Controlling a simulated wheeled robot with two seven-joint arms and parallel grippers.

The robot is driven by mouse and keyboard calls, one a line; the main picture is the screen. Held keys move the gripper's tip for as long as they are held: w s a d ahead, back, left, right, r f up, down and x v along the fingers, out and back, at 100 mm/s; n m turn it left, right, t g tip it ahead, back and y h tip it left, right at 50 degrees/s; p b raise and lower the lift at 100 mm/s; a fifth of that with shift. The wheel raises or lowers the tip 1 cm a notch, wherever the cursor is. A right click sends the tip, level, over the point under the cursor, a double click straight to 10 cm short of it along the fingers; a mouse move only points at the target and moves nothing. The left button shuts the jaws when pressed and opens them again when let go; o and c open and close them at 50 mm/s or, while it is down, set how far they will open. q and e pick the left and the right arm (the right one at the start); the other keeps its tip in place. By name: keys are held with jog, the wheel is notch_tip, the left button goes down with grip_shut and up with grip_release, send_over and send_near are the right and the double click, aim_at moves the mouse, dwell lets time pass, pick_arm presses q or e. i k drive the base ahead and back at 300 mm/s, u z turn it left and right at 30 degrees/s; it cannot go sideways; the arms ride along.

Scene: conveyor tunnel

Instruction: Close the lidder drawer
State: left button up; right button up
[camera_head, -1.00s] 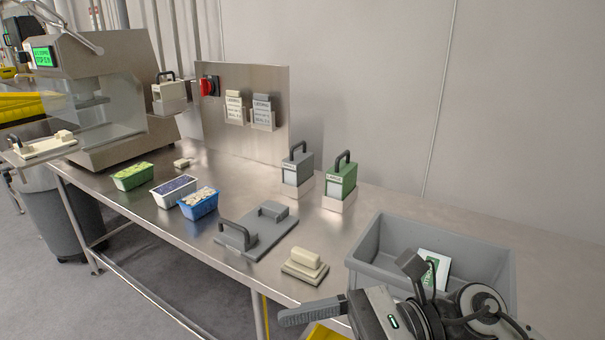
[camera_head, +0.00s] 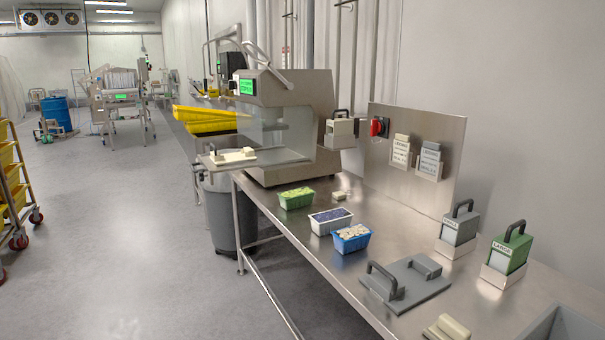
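The lidder (camera_head: 285,120) is a steel machine with a green lit screen and a clear guard at the far end of the steel table. Its drawer (camera_head: 229,158) sticks out to the left, past the table edge, and looks open. A cream plate with a raised block (camera_head: 234,155) sits on the drawer. Neither of my grippers is in view.
Green, white and blue tubs (camera_head: 351,239) stand on the table (camera_head: 330,280) in front of the lidder. A grey plate with handles (camera_head: 405,283) lies nearer. A grey bin (camera_head: 228,215) stands below the drawer. The floor (camera_head: 130,230) to the left is clear.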

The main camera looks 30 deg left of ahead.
aim_at(205, 164)
jog(key=u, duration=2.1)
jog(key=i, duration=2)
jog(key=z, duration=0.6)
